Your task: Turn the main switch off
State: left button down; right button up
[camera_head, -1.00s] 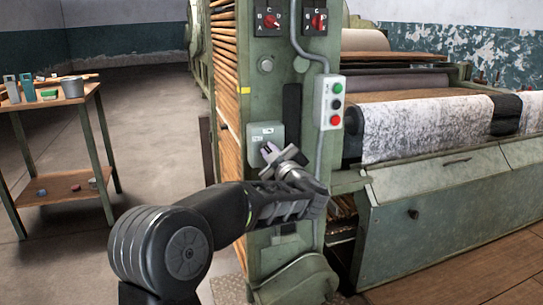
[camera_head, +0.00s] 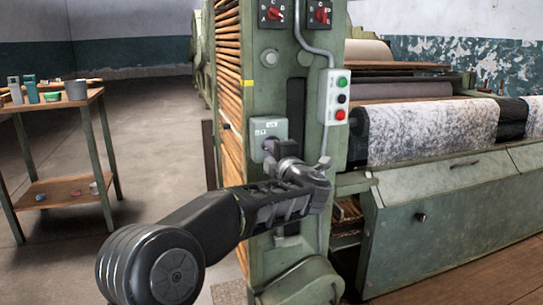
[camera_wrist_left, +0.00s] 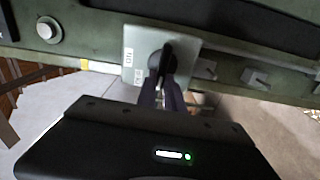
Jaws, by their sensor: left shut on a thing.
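The main switch is a pale grey-green box (camera_head: 269,131) on the green machine's front post, with a dark rotary handle. The box also shows in the left wrist view (camera_wrist_left: 133,62), where the black handle (camera_wrist_left: 167,52) stands along the picture's vertical. My left gripper (camera_head: 270,151) is at the lower part of the box. In the left wrist view its two dark fingers (camera_wrist_left: 164,84) are shut on the handle, one on each side. The fingers hide part of the knob. My right gripper is in neither current view.
A push-button box (camera_head: 335,97) with green, black and red buttons sits just right of the switch. Red selector switches (camera_head: 271,13) are higher on the post. A wooden table (camera_head: 52,103) with small containers stands left. Clear floor lies between table and machine.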

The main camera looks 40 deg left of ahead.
pick_arm(q)
jog(key=shift+f+n, duration=0.15)
jog(key=shift+n, duration=0.15)
jog(key=c, duration=1.5)
grip_release()
jog(key=shift+o, duration=0.2)
jog(key=p+v, duration=0.1)
jog(key=v, duration=0.6)
jog(key=shift+s+d, duration=0.2)
jog(key=shift+d, duration=0.15)
